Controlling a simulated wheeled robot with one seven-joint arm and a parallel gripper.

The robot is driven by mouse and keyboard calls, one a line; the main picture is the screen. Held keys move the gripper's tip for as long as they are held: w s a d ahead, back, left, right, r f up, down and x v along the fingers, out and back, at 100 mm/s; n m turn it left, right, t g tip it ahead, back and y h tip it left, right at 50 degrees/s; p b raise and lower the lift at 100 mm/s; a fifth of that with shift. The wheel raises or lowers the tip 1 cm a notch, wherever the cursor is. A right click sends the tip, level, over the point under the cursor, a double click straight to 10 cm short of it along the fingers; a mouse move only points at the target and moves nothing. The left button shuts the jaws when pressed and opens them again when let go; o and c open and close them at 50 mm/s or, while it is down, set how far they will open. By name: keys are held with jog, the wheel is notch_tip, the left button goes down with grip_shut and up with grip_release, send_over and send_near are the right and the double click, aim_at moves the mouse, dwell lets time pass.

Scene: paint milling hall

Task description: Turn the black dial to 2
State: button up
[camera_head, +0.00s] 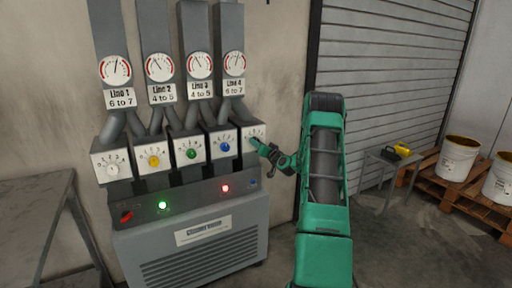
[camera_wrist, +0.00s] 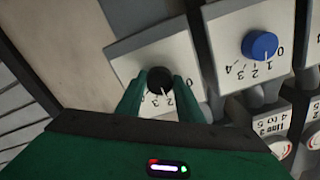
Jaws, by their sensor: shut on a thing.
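The black dial (camera_wrist: 158,77) is a round knob on a white scale plate (camera_wrist: 128,63), seen upside down in the wrist view. My gripper (camera_wrist: 160,88) has one green finger on each side of the dial and is shut on it. Parts of the printed scale show below the dial, near 2 and 3. The exact setting of its pointer is hard to tell. In the head view my gripper (camera_head: 260,147) reaches the rightmost plate (camera_head: 254,131) of the row, and the dial there is mostly hidden behind the fingers.
A blue dial (camera_wrist: 260,45) sits on the neighbouring plate, close beside my fingers. Green (camera_head: 190,153), yellow (camera_head: 153,161) and white (camera_head: 112,169) dials continue leftward. Gauges and pipes rise above. A grey cabinet (camera_head: 195,255) with lit lamps is below. A small table (camera_head: 385,158) stands right.

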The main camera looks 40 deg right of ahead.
jog(key=shift+s+f, duration=0.1)
jog(key=shift+f, duration=0.05)
jog(key=o, duration=1.1)
jog(key=shift+c, duration=0.2)
jog(key=v, duration=1)
jog(key=shift+s, duration=0.3)
jog(key=shift+a, duration=0.1)
